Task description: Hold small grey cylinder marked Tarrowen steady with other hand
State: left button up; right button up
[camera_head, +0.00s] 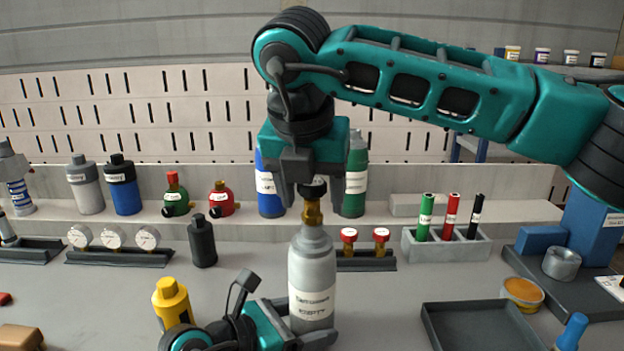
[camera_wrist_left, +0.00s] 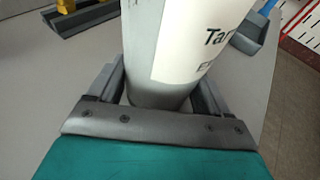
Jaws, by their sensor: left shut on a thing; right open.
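The small grey cylinder marked Tarrowen (camera_head: 311,272) stands upright on the table in the head view. Its white label also reads EMPTY. A brass valve (camera_head: 312,209) with a dark round top sits on its neck. My left gripper (camera_head: 312,338) is shut around the cylinder's lower body. In the left wrist view the cylinder (camera_wrist_left: 150,60) stands between the fingers of the left gripper (camera_wrist_left: 158,95). My right gripper (camera_head: 312,193) is open directly above, its fingers pointing down around the valve's dark top. Whether they touch it is hard to tell.
A yellow bottle (camera_head: 172,303) stands left of the cylinder, close to my left gripper. A dark bottle (camera_head: 202,241) stands farther back. Red-topped valves (camera_head: 365,250) sit in a rack right behind the cylinder. An empty dark tray (camera_head: 480,328) lies at the right.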

jog(key=shift+f, duration=0.2)
jog(key=shift+c, duration=0.2)
grip_shut()
jog(key=n+y, duration=0.1)
jog(key=n, duration=0.3)
jog(key=shift+n+y, duration=0.4)
jog(key=shift+n, duration=0.6)
jog(key=shift+y, duration=0.3)
jog(key=n+y, duration=0.1)
jog(key=n, duration=0.2)
jog(key=shift+g, duration=0.3)
jog(key=shift+n+g+y, duration=0.3)
jog(key=shift+n+y, duration=0.1)
jog(key=shift+n, duration=1.1)
